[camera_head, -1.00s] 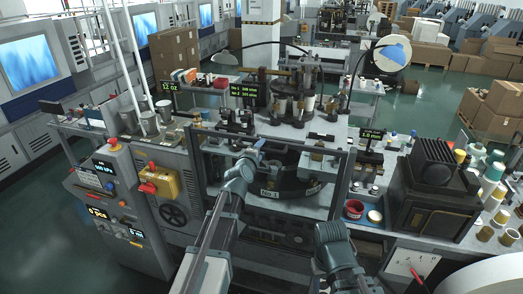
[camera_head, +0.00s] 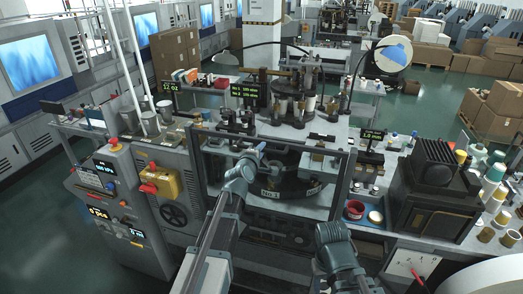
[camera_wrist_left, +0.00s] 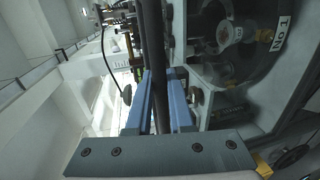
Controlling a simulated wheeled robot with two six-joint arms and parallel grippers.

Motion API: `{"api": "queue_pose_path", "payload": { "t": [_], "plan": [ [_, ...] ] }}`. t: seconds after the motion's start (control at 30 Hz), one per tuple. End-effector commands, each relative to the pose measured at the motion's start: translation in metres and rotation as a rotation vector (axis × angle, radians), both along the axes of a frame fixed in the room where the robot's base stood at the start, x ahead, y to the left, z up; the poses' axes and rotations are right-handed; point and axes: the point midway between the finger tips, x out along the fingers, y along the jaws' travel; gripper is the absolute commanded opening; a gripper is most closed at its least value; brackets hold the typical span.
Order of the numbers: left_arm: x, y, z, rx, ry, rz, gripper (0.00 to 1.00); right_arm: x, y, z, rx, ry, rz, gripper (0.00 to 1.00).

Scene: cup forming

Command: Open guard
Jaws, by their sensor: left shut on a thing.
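The guard (camera_head: 346,190) is a dark-edged clear panel across the front of the central machine. Its lower part stands in front of the round turret labelled No.1 (camera_head: 269,194). My left gripper (camera_head: 259,150) is at the guard's upper edge, left of its middle. In the left wrist view its blue fingers (camera_wrist_left: 162,100) are shut on a dark bar (camera_wrist_left: 152,45) that runs between them, which looks like the guard's edge bar. My right arm (camera_head: 337,255) is at the lower right, apart from the guard; its fingers do not show.
A control cabinet (camera_head: 110,190) with buttons and a yellow switch box (camera_head: 160,183) stands left of the guard. A dark boxy unit (camera_head: 437,190), a red bowl (camera_head: 354,209) and several bottles are on the right bench. Green floor (camera_head: 60,250) is open at the lower left.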

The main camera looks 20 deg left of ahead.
Motion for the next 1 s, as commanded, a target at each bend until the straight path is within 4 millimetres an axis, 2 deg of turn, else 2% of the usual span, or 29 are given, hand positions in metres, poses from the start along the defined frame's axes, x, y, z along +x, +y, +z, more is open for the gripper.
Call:
{"api": "queue_pose_path", "payload": {
  "t": [0.77, 1.0],
  "plan": [
    [0.0, 0.0, -0.001, 0.0, 0.0, 0.0, 0.0, 0.0, 0.0, -0.001, 0.0, 0.0, 0.0, 0.5],
    [-0.001, 0.0, -0.012, 0.0, 0.001, 0.0, 0.0, 0.0, 0.0, -0.012, 0.0, 0.0, -0.001, 0.5]
  ]
}}
